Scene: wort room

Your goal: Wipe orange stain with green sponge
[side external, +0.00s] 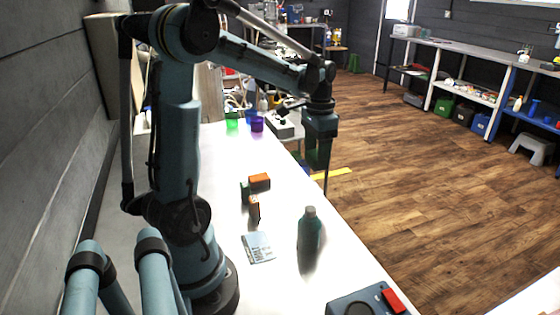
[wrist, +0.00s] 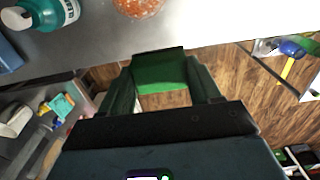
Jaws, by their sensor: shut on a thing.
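My gripper (wrist: 163,83) is shut on the green sponge (wrist: 162,76), which sits between the two dark fingers in the wrist view. In the side view my gripper (side external: 318,158) hangs by the far long edge of the white table (side external: 222,215), and floor shows around it. The orange stain (wrist: 138,6) is a speckled orange patch on the table, cut off by the top edge of the wrist view. The sponge is apart from the stain in that view. I cannot make out the stain in the side view.
A teal bottle (side external: 309,238) stands near the table edge; a teal bottle also shows in the wrist view (wrist: 50,12). Orange block (side external: 260,181), a printed card (side external: 258,247) and a blue device (side external: 352,303) are on the table. Cups (side external: 257,124) stand at the far end.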

